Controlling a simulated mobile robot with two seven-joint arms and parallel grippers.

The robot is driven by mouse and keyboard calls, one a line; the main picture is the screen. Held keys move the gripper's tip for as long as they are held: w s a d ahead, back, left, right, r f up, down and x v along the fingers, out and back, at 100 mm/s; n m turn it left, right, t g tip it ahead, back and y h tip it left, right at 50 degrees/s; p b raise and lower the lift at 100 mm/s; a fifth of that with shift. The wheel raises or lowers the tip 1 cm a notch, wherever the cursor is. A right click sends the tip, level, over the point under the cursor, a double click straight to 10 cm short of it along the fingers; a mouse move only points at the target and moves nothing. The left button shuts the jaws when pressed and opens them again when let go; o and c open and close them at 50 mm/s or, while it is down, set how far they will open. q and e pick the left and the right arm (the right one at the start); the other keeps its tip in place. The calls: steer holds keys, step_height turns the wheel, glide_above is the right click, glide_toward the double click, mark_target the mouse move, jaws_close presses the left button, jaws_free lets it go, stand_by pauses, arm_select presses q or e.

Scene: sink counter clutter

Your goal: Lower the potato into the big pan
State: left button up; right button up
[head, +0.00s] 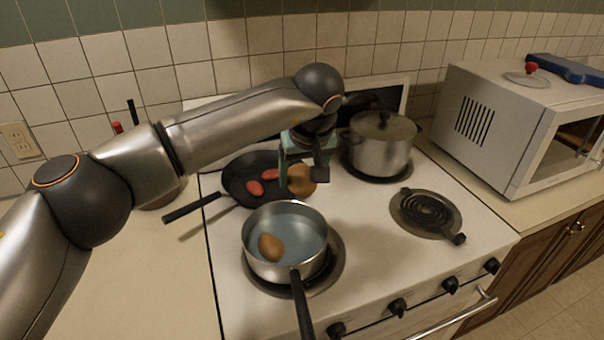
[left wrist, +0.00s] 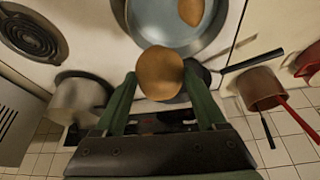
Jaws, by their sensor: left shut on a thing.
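My left gripper (head: 302,175) is shut on a round brown potato (head: 302,182). It holds the potato up behind the rim of the big steel pan (head: 247,256), apart from it in the head view. In the left wrist view the potato (left wrist: 160,73) sits between the green fingers, and the pan (left wrist: 222,22) is at the top. Another brown potato-like piece (head: 270,247) lies inside the pan. The pan stands on the front left burner, with its handle toward the front. My right gripper is not in view.
A black skillet (head: 234,183) with red pieces stands behind the pan, its handle to the left. A lidded steel pot (head: 380,153) is at the back right. The front right coil burner (head: 426,211) is bare. A microwave (head: 480,108) stands on the right counter.

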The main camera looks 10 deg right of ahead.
arm_select(q)
steer(key=shift+w, duration=0.25)
stand_by(0.4)
step_height(320, 180, down, 11)
steer(key=b, duration=0.6)
stand_by(1.2)
steer(key=shift+r, duration=0.15)
steer(key=shift+f+b, duration=1.95)
steer(key=shift+f, duration=0.85)
stand_by(1.3)
stand_by(0.4)
steer(key=o, duration=1.5)
